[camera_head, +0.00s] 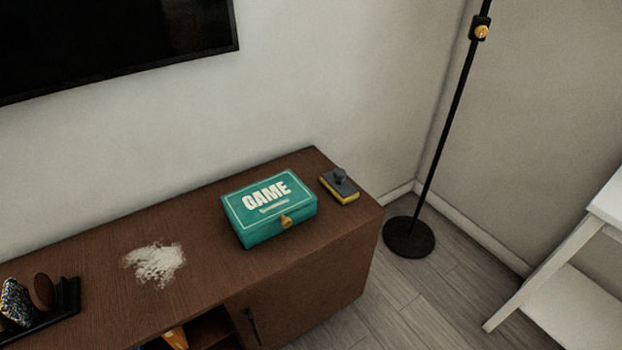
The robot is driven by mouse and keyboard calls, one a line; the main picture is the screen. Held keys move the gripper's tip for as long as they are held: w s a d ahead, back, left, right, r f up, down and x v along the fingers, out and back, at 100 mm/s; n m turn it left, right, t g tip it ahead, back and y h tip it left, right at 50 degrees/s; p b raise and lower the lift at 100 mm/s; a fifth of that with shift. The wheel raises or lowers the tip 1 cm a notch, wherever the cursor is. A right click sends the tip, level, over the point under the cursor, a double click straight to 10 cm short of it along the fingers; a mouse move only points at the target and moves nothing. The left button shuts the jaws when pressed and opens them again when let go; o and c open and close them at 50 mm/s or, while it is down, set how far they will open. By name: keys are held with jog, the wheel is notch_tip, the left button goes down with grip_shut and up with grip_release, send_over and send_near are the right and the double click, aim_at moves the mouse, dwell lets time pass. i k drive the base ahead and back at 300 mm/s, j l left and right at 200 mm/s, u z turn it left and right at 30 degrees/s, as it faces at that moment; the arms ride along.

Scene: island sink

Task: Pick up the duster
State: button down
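The duster is most likely the small block (340,187) with a grey top, a dark round knob and a yellow lower layer. It lies flat near the right end of the brown wooden cabinet top (210,262). It sits just right of the teal game box, with a narrow gap between them. My gripper is not in view.
A teal box marked GAME (268,207) stands left of the block. A pale dust patch (156,263) and a dark tray with ornaments (40,305) are farther left. A black lamp pole (452,115) stands right of the cabinet, a white shelf (560,260) beyond it.

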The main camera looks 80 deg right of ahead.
aim_at(334, 181)
jog(key=z, duration=1.35)
